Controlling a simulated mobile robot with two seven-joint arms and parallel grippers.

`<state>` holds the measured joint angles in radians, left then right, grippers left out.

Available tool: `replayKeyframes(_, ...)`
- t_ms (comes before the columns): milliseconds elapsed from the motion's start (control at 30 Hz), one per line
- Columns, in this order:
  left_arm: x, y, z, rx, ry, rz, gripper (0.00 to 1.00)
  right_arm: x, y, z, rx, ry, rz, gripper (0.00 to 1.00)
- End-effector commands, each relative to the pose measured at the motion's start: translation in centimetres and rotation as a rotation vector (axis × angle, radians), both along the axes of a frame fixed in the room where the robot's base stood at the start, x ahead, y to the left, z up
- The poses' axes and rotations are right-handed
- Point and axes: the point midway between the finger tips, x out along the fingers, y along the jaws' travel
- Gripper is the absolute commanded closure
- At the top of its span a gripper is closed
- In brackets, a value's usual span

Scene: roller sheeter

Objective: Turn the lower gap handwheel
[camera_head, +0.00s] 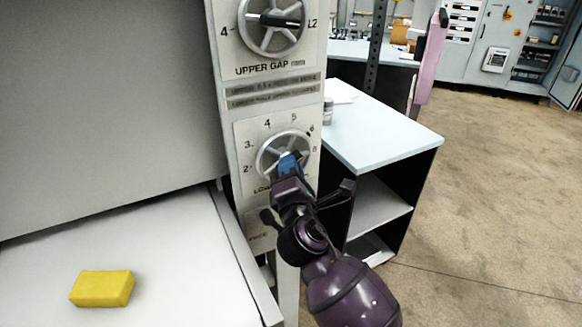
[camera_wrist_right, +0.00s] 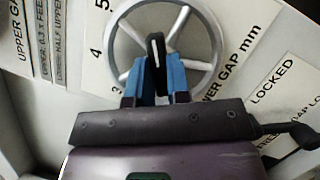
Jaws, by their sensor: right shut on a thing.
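The lower gap handwheel (camera_head: 259,153) is a grey spoked wheel on a white numbered dial plate on the machine's front post. My right gripper (camera_head: 289,166) reaches it from the lower right and hides its lower part. In the right wrist view the same wheel (camera_wrist_right: 213,40) shows with a black bar handle (camera_wrist_right: 156,48) at its hub. The blue fingers of my right gripper (camera_wrist_right: 157,78) lie on both sides of this bar and are shut on it. The bar points roughly up and down in that view. My left gripper is not in view.
The upper gap handwheel (camera_head: 271,22) sits above on the same post. A gap lock label (camera_wrist_right: 272,85) reading LOCKED is beside the lower dial. A yellow block (camera_head: 102,288) lies on the white machine bed (camera_head: 180,255). A shelved side table (camera_head: 385,140) stands close right of the post; floor beyond is clear.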

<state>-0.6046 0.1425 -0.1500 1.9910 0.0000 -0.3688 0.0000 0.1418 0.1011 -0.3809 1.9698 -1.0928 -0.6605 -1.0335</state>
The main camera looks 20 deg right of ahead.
Motion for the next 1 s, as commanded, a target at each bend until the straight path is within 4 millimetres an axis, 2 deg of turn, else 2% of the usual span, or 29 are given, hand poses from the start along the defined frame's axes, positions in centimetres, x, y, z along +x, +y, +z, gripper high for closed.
replayKeyframes(467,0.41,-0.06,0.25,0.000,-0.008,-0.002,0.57,0.02,-0.07,0.08,0.010,0.001,-0.002,1.00)
replayKeyframes(500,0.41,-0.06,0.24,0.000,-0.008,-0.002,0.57,0.02,-0.07,0.08,0.010,0.001,-0.002,0.77)
replayKeyframes(633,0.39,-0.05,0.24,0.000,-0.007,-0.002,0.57,0.01,-0.04,0.06,0.009,0.001,-0.001,0.57)
replayKeyframes(1000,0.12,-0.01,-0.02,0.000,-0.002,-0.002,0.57,-0.49,0.07,-0.15,0.010,0.002,0.000,0.57)
